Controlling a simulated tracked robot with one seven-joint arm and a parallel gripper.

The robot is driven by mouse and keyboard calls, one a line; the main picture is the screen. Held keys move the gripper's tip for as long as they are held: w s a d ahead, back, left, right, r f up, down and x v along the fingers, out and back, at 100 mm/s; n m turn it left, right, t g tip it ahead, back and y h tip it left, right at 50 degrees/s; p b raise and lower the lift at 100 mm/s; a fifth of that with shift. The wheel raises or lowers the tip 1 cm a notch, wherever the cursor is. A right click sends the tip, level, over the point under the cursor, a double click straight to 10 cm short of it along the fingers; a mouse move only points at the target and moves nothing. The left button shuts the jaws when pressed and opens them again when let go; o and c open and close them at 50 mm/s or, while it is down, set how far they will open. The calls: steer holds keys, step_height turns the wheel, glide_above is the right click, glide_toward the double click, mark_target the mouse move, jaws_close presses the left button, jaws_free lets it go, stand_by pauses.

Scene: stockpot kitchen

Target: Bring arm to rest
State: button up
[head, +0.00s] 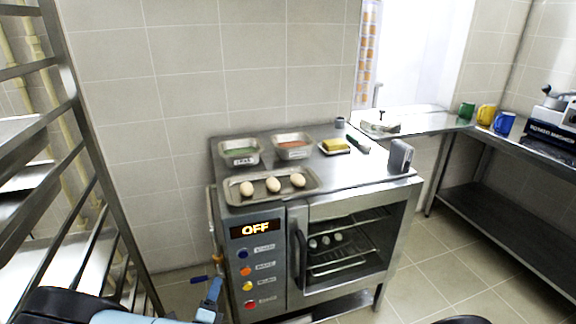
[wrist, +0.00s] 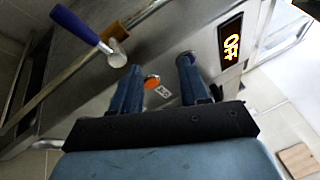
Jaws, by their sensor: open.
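My gripper (head: 212,293) is low at the bottom of the head view, in front of the lower left of the steel oven (head: 295,262). In the wrist view its two blue fingers (wrist: 160,68) are apart with nothing held between them. The oven's panel lies beyond them, with an orange button (wrist: 151,82) showing between the fingers. Part of my arm shows at the bottom left of the head view. The gap between fingertips and panel is hard to judge.
The oven display (head: 256,229) reads OFF and its door (head: 345,250) looks shut. A tray (head: 236,198) with three pale, egg-shaped items sits on top. A metal rack (head: 75,95) stands close on the left. A blue-handled tool (wrist: 76,24) hangs by the oven's side.

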steer(key=w+d+r+m+g+h, duration=0.4)
steer(key=d+r+m+g, duration=0.4)
steer(key=d+r+m, duration=0.55)
steer(key=w+d+r+m+g+h, duration=0.4)
steer(key=d+r+m+g, duration=0.4)
steer(key=d+r+m, duration=0.6)
steer(key=s+d+r+m+g+y, duration=0.1)
steer(key=s+d+r+m+y, duration=0.3)
steer(key=d, duration=0.3)
steer(key=s+d+r+m+g+y, duration=0.1)
steer(key=s+d+r+m+y, duration=0.1)
steer(key=s+d+r+m, duration=0.35)
steer(key=s+d+r+m+t+y, duration=0.4)
steer(key=s+d+r+m, duration=0.2)
steer(key=s+r+m, duration=0.4)
steer(key=shift+s+r+m, duration=0.4)
steer(key=shift+s+m, duration=0.2)
steer(key=shift+o, duration=0.3)
